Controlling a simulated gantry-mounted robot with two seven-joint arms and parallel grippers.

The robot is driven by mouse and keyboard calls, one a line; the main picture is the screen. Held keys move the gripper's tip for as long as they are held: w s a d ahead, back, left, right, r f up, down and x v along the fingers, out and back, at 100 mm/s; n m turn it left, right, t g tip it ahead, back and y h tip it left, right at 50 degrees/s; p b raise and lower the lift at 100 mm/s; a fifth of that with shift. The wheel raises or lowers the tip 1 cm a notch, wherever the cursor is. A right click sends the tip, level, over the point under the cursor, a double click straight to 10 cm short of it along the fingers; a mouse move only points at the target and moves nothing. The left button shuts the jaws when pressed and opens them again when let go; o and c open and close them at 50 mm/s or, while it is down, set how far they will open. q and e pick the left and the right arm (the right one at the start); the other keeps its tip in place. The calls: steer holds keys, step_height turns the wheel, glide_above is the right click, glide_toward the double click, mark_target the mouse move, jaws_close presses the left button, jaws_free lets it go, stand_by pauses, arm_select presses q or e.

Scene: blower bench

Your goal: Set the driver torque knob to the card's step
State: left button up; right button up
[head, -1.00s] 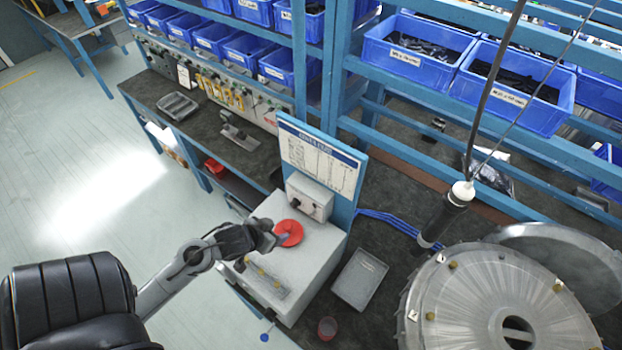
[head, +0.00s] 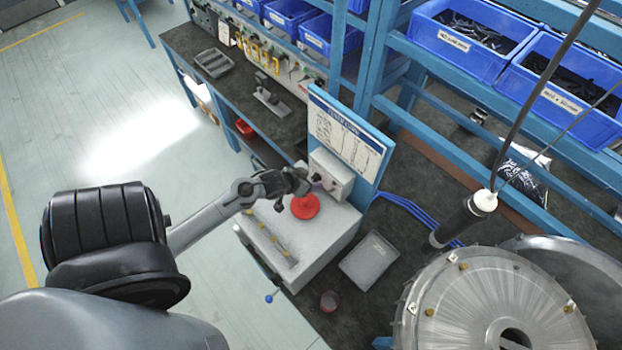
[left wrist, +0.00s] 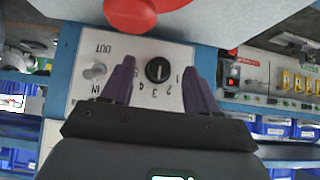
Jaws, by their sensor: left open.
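The torque knob (left wrist: 158,70) is a black dial on a pale control box (left wrist: 135,50), with numbers around it and a white mark; its exact setting is unclear. In the head view the control box (head: 331,176) stands on the grey bench unit. My left gripper (left wrist: 158,82) is open, its two purple fingers on either side of the knob in the picture; I cannot tell whether they touch it. In the head view the left gripper (head: 306,184) is at the box's front. The printed card (head: 345,137) on the blue board behind is too small to read. My right gripper is out of view.
A red disc (head: 305,206) lies on the unit just below the gripper. A toggle marked IN and OUT (left wrist: 95,72) sits beside the knob. A black driver (head: 463,222) hangs at the right above a large metal drum (head: 490,300). A grey tray (head: 369,260) lies between.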

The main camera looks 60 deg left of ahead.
arm_select(q)
steer(key=shift+w+a+f, duration=0.1)
steer(key=shift+w+f, duration=0.3)
steer(key=shift+f, duration=0.05)
steer(key=shift+c, duration=0.2)
steer(key=c, duration=1)
